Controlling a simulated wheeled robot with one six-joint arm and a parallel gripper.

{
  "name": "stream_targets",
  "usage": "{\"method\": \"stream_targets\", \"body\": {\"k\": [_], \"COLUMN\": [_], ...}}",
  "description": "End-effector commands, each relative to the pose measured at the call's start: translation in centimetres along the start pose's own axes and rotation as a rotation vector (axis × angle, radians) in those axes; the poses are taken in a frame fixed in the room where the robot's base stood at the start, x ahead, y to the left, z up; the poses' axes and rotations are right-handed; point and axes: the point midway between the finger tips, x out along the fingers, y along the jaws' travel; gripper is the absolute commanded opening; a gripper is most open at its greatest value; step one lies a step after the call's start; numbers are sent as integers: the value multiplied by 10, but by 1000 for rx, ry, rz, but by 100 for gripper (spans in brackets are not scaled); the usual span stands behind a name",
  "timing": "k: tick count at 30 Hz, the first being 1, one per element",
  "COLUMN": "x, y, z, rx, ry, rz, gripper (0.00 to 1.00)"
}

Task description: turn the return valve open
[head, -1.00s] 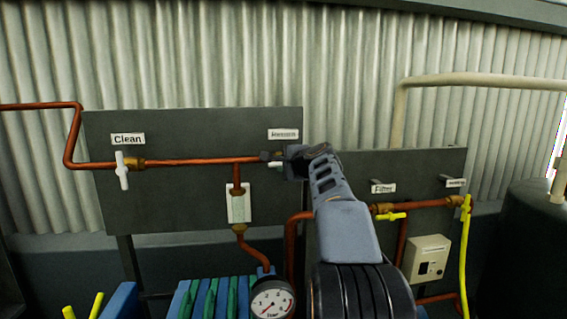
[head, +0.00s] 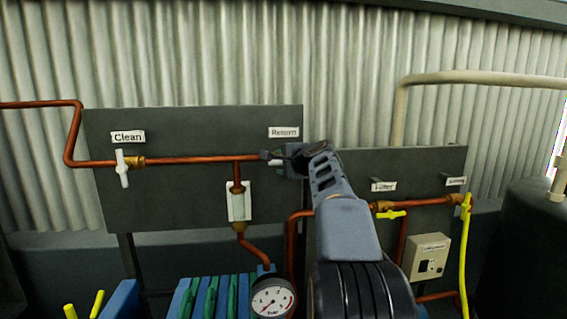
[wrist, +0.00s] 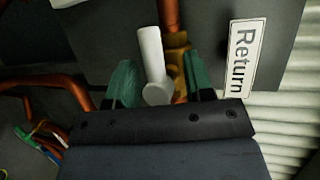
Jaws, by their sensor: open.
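The return valve's white handle (wrist: 152,65) shows in the wrist view, between my gripper's two green finger pads, beside a brass fitting (wrist: 178,60) on the copper pipe. My gripper (wrist: 160,82) is open, with a pad on either side of the handle; I cannot tell whether either touches it. In the wrist picture the handle runs roughly alongside the pipe, its rounded end towards me. The "Return" label (wrist: 242,57) is to the right of it. In the head view the label (head: 283,132) sits just above my gripper (head: 284,164), which hides most of the valve.
A grey panel (head: 190,195) carries the copper pipe (head: 195,160) and a clean valve (head: 122,168) with an upright white handle. A sight glass (head: 238,203) and pressure gauge (head: 272,299) are below. A second panel with yellow-handled valves (head: 391,215) stands to the right.

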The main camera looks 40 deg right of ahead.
Motion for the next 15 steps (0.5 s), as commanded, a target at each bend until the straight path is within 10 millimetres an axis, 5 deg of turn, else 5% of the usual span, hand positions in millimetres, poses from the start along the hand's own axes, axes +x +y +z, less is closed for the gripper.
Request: {"method": "stream_targets", "body": {"k": [5,15], "x": [-14,-83], "y": [1,2], "z": [-1,-1], "rx": [0,-1], "ry": [3,4], "rz": [-2,-3], "gripper": [48,48]}}
